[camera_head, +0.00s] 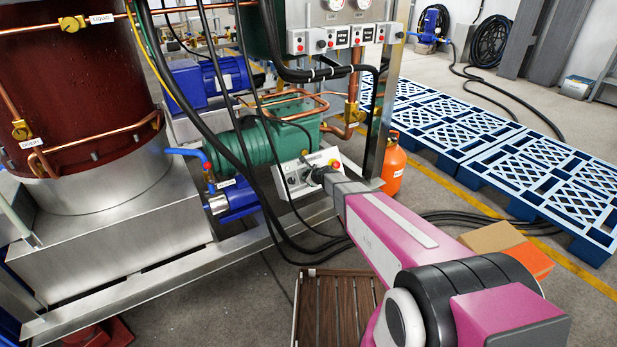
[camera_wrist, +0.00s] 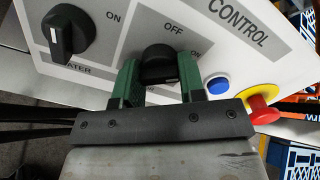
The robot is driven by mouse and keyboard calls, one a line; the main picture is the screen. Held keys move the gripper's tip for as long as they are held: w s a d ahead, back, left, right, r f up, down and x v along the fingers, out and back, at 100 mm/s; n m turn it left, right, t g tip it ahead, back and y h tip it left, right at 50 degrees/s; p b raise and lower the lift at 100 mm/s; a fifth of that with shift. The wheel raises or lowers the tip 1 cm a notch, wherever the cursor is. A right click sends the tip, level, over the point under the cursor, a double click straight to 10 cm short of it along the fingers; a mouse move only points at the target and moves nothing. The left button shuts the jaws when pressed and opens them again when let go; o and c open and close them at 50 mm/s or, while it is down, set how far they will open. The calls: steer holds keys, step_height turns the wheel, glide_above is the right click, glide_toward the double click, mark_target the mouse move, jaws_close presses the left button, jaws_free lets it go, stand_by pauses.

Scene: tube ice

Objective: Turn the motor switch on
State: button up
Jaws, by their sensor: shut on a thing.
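A white control panel (camera_head: 306,168) is mounted low on the machine frame. In the wrist view its face (camera_wrist: 290,75) fills the top, tilted, with the word CONTROL. A black rotary switch (camera_wrist: 160,58) sits between the two green fingers of my gripper (camera_wrist: 159,70), which are shut on its sides. OFF is printed above this switch, and another label right of it is partly covered. Its name label is hidden by my gripper, and its pointer direction is unclear. In the head view my gripper (camera_head: 318,176) reaches the panel and covers part of it.
Left of the gripped switch is another black knob (camera_wrist: 66,32), its label partly reading "ATER". A blue button (camera_wrist: 218,85) and a red stop button on yellow (camera_wrist: 262,108) lie to the right. Black hoses (camera_head: 262,165) hang near my arm. An orange cylinder (camera_head: 393,165) stands right.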

steer(key=shift+m, duration=0.7)
steer(key=o, duration=0.9)
steer(key=shift+o, duration=0.2)
steer(key=v, duration=1)
steer(key=shift+s+d+r, duration=0.2)
steer(key=shift+s, duration=0.1)
